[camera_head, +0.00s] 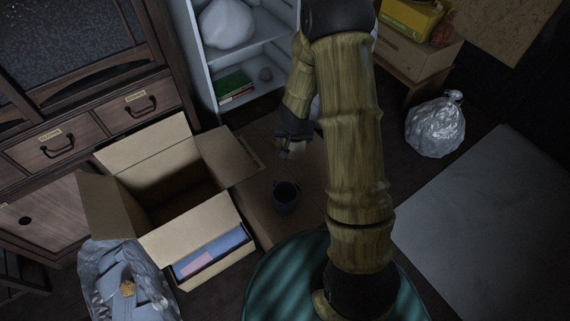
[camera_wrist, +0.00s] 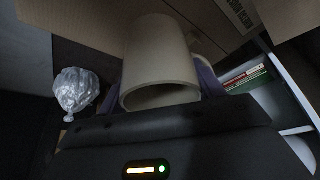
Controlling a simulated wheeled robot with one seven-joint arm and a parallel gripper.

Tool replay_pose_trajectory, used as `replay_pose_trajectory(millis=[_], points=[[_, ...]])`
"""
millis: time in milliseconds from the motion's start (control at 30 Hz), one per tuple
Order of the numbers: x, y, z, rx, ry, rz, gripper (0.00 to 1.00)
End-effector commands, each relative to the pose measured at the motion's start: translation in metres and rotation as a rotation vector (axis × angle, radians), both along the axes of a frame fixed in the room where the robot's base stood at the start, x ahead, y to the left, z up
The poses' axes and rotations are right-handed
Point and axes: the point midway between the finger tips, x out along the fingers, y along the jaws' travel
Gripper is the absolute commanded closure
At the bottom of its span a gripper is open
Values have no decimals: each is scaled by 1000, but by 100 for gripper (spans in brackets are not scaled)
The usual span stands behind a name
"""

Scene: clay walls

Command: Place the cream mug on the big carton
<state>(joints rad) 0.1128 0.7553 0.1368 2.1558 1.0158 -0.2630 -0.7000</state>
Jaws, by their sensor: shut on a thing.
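The cream mug (camera_wrist: 158,58) fills the middle of the wrist view, with its open rim facing the camera and its handle at the right. My gripper (camera_wrist: 165,82) is shut on it; purplish fingers show beside the mug. In the head view my gripper (camera_head: 286,150) hangs behind my arm, and I cannot make out the mug there. A wide, flat-topped brown carton (camera_head: 258,212), which looks like the big carton, lies below and nearer than the gripper. A dark blue mug (camera_head: 285,199) stands upright on its top.
An open cardboard box (camera_head: 190,243) stands left of the carton, one flap reaching over its edge. A pale shelf unit (camera_head: 243,62) is behind. A silvery bag (camera_head: 435,125) lies right; it also shows in the wrist view (camera_wrist: 76,90). A round teal striped surface (camera_head: 275,285) is in front.

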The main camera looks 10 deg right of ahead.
Motion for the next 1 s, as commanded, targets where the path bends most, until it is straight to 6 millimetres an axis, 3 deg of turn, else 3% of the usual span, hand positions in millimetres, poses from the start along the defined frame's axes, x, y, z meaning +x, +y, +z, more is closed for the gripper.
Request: replay_pose_trajectory(millis=[333, 467, 600, 800, 1000], points=[[10, -40, 0, 1, 0, -441, 64], [7, -65, -3, 3, 4, -735, 64], [-10, -95, -9, 1, 8, -1184, 64], [-46, -110, -16, -4, 5, -1746, 64], [-65, -107, -21, -3, 1, -2013, 64]])
